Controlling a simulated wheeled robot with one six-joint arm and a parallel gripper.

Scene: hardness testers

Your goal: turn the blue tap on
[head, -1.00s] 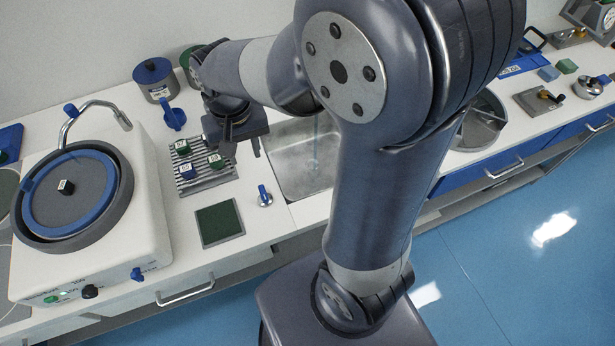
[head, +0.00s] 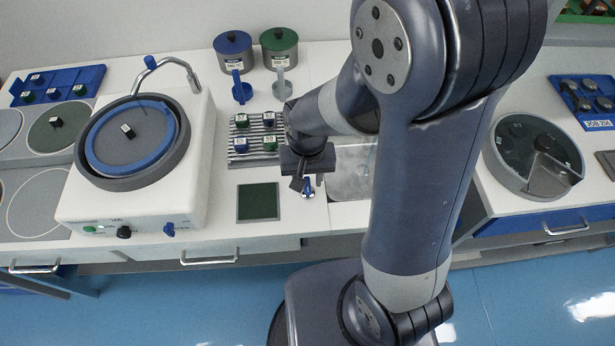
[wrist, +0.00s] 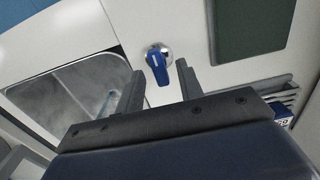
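The blue tap (head: 308,188) is a small blue lever on a round silver base, set in the white counter beside the sink. In the wrist view the tap (wrist: 157,64) lies between the fingertips of my gripper (wrist: 160,68). Its lever points toward the palm. The fingers are open, one on each side, with gaps showing; I cannot tell how far above the lever they are. In the head view my gripper (head: 302,183) hangs right at the tap and partly covers it.
The steel sink (head: 349,185) is beside the tap, with a thin pale blue streak inside. A dark green pad (head: 258,202) lies left of it. A slatted rack (head: 254,152) with labelled blocks is behind. A polishing machine (head: 190,190) stands further left.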

